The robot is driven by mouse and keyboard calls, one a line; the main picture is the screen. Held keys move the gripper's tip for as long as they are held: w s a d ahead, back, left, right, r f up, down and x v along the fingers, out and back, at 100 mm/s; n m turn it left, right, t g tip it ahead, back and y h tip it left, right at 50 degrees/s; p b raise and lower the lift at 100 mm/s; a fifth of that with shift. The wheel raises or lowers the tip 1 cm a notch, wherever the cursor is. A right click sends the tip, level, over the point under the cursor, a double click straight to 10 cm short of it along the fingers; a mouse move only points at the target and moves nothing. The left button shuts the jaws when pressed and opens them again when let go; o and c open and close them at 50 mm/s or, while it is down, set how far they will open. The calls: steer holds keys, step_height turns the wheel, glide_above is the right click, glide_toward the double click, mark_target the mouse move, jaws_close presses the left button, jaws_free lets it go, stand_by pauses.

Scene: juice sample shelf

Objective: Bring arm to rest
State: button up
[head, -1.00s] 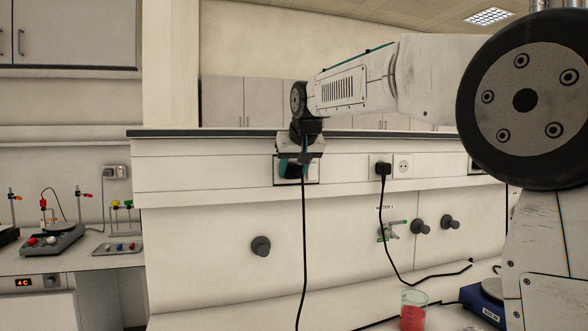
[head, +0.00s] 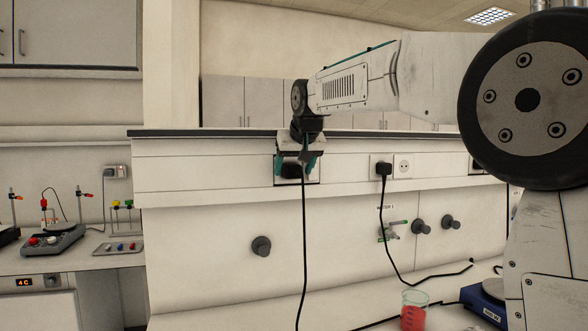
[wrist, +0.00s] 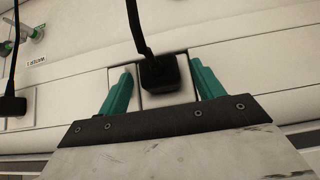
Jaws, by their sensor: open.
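My gripper (head: 297,164) hangs from my outstretched arm in front of the wall panel, at a black plug (head: 292,171) in a socket. In the wrist view my gripper (wrist: 160,88) is open, with its two teal fingers apart on either side of the black plug (wrist: 158,74). The plug sits at the white socket plate, and its cable runs away from it. The fingers do not appear to touch the plug, though its depth between them is hard to tell.
A second black plug (head: 383,169) with a hanging cable is to the right. A beaker of red liquid (head: 413,312) and a blue device (head: 484,303) stand on the bench below. Grey knobs (head: 261,246) stick out of the panel. A stirrer (head: 52,242) is at the left.

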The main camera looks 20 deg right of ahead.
steer(key=v, duration=0.7)
steer(key=s+f+g, duration=0.3)
steer(key=s+f, duration=0.6)
steer(key=f, duration=0.2)
steer(key=s+d+f+g, duration=0.1)
steer(key=s+f, duration=0.5)
steer(key=s, duration=0.5)
steer(key=s+d+f+g, duration=0.1)
steer(key=s+f, duration=0.6)
steer(key=s, duration=0.4)
steer(key=s+d+f+g, duration=0.1)
steer(key=s+f, duration=0.5)
steer(key=s, duration=0.5)
steer(key=shift+f+g, duration=0.3)
steer(key=shift+g, duration=0.1)
steer(key=shift+c, duration=0.4)
